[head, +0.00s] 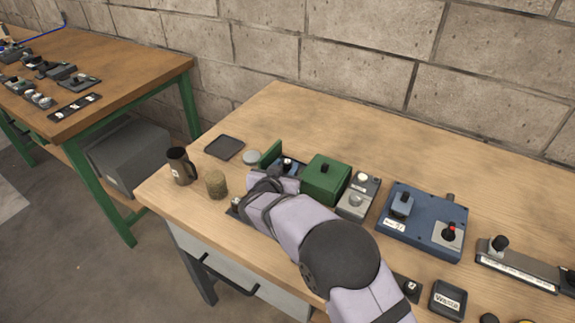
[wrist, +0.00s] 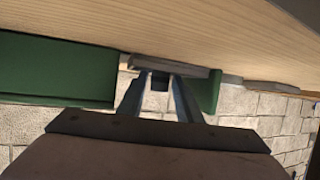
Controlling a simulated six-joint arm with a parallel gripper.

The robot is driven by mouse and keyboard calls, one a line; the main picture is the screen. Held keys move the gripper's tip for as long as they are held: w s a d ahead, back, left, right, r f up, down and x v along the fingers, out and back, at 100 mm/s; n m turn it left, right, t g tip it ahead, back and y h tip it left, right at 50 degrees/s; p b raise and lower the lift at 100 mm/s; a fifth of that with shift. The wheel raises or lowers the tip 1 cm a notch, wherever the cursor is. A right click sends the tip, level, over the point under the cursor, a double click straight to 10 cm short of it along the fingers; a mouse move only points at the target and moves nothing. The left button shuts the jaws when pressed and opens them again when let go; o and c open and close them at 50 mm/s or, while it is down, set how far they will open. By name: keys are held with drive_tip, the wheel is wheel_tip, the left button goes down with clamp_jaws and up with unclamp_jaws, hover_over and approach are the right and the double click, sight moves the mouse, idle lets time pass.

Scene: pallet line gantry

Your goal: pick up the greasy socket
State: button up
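My gripper (wrist: 161,78) is low over the bench. Its fingertips are apart in the wrist view. A small dark block (wrist: 159,83) shows between them, with what looks like a gap at each side; I cannot tell whether it is the greasy socket. In the head view my gripper is mostly hidden behind my arm, between a green box and an upright green plate. A small black piece (head: 287,162) shows there, but I cannot make out what it is. No socket can be clearly identified in either view.
The green box (head: 325,180) and the green plate (head: 270,153) stand close on either side. A dark mug (head: 180,166), a tan cylinder (head: 215,184) and a black tray (head: 224,147) are left. The bench's back is clear.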

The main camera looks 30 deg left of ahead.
clamp_jaws()
drive_tip(key=shift+r, duration=0.15)
wheel_tip(320, 180, up, 18)
drive_tip(key=p, duration=0.9)
drive_tip(key=shift+r+p, duration=0.25)
drive_tip(key=shift+p, duration=0.15)
